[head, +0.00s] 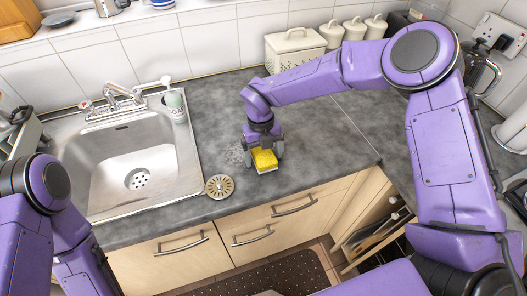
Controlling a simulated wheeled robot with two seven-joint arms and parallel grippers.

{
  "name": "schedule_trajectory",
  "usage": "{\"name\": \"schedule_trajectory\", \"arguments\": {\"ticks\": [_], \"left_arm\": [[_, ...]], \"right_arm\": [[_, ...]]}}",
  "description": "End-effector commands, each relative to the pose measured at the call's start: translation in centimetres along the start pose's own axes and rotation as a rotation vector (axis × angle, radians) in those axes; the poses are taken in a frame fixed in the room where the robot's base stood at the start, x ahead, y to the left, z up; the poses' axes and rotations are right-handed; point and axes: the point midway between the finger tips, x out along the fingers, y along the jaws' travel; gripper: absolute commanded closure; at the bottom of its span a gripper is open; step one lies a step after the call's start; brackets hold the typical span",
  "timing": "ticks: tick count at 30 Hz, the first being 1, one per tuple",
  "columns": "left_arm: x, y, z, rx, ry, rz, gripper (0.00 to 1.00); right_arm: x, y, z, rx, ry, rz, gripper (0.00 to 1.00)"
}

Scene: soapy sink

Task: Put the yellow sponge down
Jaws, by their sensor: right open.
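The yellow sponge (264,160) is at the front part of the grey worktop, right of the sink, and appears to rest on it. My right gripper (264,153) points down over the sponge, with its fingers on either side of it. The jaws are open, and the gripper partly hides the sponge's top and back. My left arm shows at the lower left, but its gripper is not in the picture.
The steel sink (135,172) with its tap (122,100) is at the left. A round drain strainer (220,186) lies between sink and sponge. A cup (175,106) stands behind the sink. Cream canisters (353,29) and a bread bin (294,47) stand at the back.

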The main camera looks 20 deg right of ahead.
Motion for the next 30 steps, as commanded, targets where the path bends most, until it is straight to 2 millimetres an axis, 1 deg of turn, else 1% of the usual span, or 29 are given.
{"name": "schedule_trajectory", "arguments": {"ticks": [2,5,8,9,12,15,18,22,30], "left_arm": [[-0.2,0.0,-0.1,0.0,0.0,0.0,0.0],[0.7,0.1,0.3,0.0,0.0,0.0,0.0],[1.6,0.1,0.7,0.0,0.0,0.0,0.0],[1.9,0.2,0.8,0.0,0.0,0.0,0.0],[2.5,0.2,1.0,0.0,0.0,0.0,0.0],[2.9,0.3,1.2,0.0,0.0,0.0,0.0],[3.0,0.3,1.2,0.0,0.0,0.0,0.0],[3.0,0.3,1.3,0.0,0.0,0.0,0.0],[3.0,0.3,1.2,0.0,0.0,0.0,0.0]], "right_arm": [[-0.5,0.0,0.0,0.0,-0.002,0.0,0.07],[-1.8,0.0,0.1,0.002,-0.004,0.001,0.07],[-4.3,0.0,0.1,0.002,-0.006,0.002,0.07],[-5.5,0.0,0.1,0.003,-0.007,0.002,0.07],[-8.1,0.0,0.1,0.002,-0.006,0.001,0.07],[-10.2,0.0,0.1,0.003,-0.003,0.001,0.07],[-11.6,0.0,0.1,0.001,-0.003,0.0,0.07],[-12.3,0.0,0.0,0.0,-0.001,0.0,0.07],[-12.3,0.0,0.0,0.0,0.0,0.0,0.07]]}}
